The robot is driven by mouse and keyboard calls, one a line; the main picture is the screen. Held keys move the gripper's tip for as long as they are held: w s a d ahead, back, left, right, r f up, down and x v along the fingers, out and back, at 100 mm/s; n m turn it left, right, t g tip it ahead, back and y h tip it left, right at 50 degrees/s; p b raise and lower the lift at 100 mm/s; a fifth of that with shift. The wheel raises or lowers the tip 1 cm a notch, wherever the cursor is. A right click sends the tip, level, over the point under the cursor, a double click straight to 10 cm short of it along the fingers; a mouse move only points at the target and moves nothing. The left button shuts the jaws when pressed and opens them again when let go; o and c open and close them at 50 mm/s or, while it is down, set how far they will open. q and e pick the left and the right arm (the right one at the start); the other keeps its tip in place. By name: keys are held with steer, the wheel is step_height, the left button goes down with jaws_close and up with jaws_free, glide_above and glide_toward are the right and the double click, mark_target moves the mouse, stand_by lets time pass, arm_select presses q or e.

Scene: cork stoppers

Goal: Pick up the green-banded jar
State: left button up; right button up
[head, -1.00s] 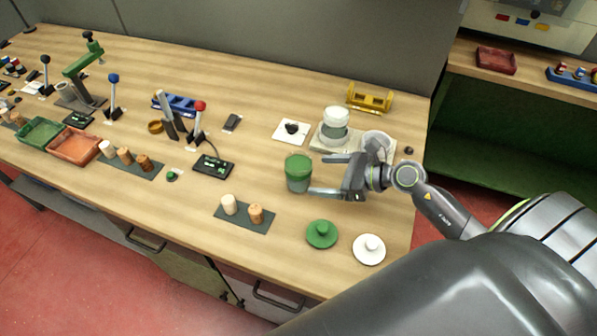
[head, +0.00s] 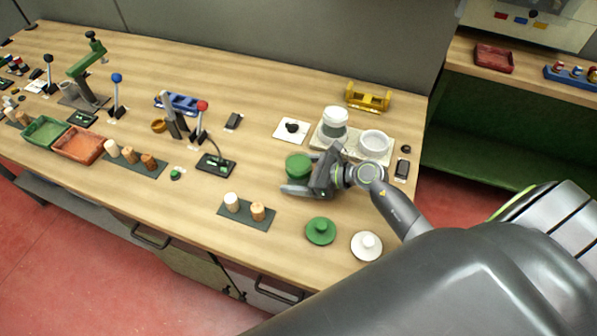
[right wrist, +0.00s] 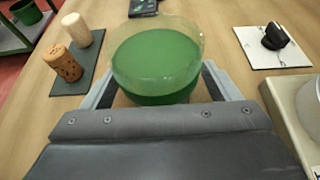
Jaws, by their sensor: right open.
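The green-banded jar (head: 297,163) stands upright on the wooden bench, and my gripper hides part of it in the head view. In the right wrist view the jar (right wrist: 157,58) has a clear upper wall and a green band, and it sits between the two fingers. My right gripper (head: 293,178) is open, with a finger on each side of the jar. I cannot tell whether the fingers touch it. My left gripper does not show.
A green lid (head: 320,230) and a white lid (head: 366,246) lie in front. A dark mat (head: 246,213) holds two corks. A pale tray (head: 351,149) with a white-banded jar (head: 334,121) and a white dish (head: 374,142) stands behind the gripper.

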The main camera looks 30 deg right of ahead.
steer(key=shift+c, duration=0.2)
steer(key=c, duration=1.2)
steer(key=shift+c, duration=0.3)
steer(key=shift+r, duration=0.2)
